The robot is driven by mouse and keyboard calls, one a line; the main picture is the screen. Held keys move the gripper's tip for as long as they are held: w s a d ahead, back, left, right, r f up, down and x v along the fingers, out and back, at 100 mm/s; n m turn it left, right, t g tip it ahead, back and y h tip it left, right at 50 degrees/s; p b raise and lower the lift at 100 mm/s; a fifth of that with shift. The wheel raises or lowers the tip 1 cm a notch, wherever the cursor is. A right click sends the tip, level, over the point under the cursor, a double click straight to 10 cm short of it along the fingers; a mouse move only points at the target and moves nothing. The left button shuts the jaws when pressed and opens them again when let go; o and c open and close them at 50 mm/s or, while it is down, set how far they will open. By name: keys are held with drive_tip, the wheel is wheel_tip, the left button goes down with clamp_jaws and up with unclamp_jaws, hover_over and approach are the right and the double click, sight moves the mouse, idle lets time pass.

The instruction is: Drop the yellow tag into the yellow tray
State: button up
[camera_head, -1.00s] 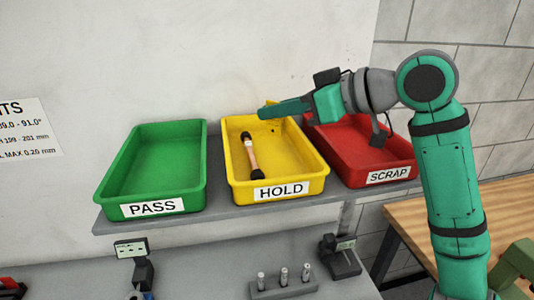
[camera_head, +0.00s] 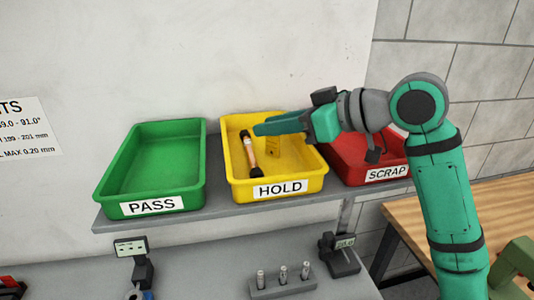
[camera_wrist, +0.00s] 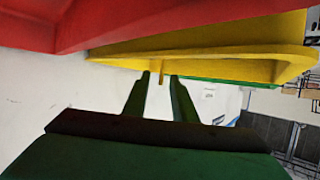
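The yellow tray (camera_head: 236,184), labelled HOLD, sits on the shelf between two others. My gripper (camera_head: 258,129) reaches in from the right, over the tray, fingers pointing left. In the wrist view my gripper (camera_wrist: 160,80) has its two dark fingers apart. The yellow tag (camera_head: 273,148) shows just below the fingers, inside the tray's outline. In the wrist view the tag (camera_wrist: 161,79) is a thin upright strip between the fingertips, with a gap visible on each side. Whether it touches the tray floor cannot be told.
A copper tube (camera_head: 248,151) with dark ends leans inside the yellow tray, left of the tag. The green PASS tray (camera_head: 111,190) is left and empty; the red SCRAP tray (camera_head: 352,166) is right, partly behind my arm. A wall stands close behind.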

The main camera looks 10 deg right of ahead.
drive_tip(key=v, duration=1)
drive_tip(key=shift+s+d+r, duration=0.15)
drive_tip(key=shift+s+d, duration=0.05)
drive_tip(key=shift+s, duration=0.1)
